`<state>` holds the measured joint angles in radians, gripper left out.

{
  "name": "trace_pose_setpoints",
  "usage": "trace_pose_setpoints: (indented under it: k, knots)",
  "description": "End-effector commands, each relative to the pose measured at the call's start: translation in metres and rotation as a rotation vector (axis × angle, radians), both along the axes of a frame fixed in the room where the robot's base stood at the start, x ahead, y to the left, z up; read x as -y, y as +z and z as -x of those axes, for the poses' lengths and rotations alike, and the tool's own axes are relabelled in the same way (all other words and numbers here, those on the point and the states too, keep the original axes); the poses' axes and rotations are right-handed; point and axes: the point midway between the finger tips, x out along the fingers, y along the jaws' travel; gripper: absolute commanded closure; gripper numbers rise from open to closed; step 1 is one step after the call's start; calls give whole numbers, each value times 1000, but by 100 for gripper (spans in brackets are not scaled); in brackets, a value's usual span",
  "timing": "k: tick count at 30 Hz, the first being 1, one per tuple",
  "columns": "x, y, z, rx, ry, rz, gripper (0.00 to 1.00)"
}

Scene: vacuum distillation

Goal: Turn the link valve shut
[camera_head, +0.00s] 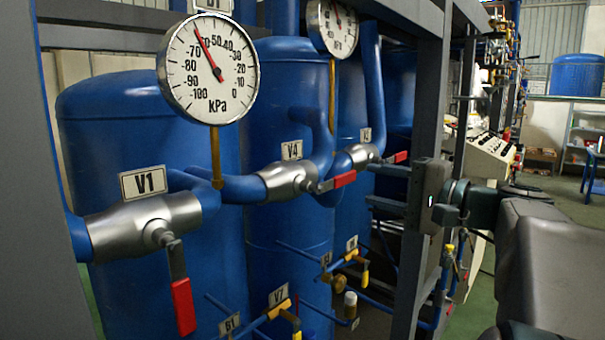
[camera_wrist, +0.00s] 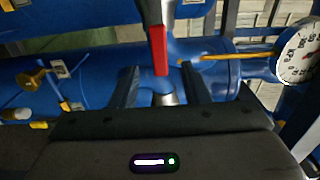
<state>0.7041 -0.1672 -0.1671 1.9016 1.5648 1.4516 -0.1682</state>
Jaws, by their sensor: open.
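The V4 valve has a silver body (camera_head: 285,181) on a blue pipe and a red handle (camera_head: 338,182) that points right, roughly along the pipe. V1 has a silver body (camera_head: 145,226) and a red handle (camera_head: 183,306) hanging down. A third valve (camera_head: 362,155) farther back has a red handle (camera_head: 400,157). No label in view names the link valve. My gripper (camera_head: 372,186) is open just right of the V4 handle tip. In the wrist view a red handle (camera_wrist: 158,50) lines up with the gap between my open fingers (camera_wrist: 160,78); contact cannot be told.
Two round pressure gauges (camera_head: 209,69) (camera_head: 333,22) stand above the pipes. Large blue tanks (camera_head: 130,150) fill the back. Grey frame posts (camera_head: 424,120) stand close to my gripper. Smaller valves (camera_head: 280,309) with yellow fittings sit below. Open floor lies at right.

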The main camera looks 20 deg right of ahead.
Motion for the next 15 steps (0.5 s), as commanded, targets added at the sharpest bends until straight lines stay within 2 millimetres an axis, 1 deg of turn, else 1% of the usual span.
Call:
trace_pose_setpoints:
  k: [1,6,12,15]
  knots:
    - [-7,2,-10,-3,3,-1,58]
    - [-27,2,-40,-3,3,-1,58]
    - [-44,1,-66,-3,2,-1,58]
    - [-48,1,-73,-2,0,-1,58]
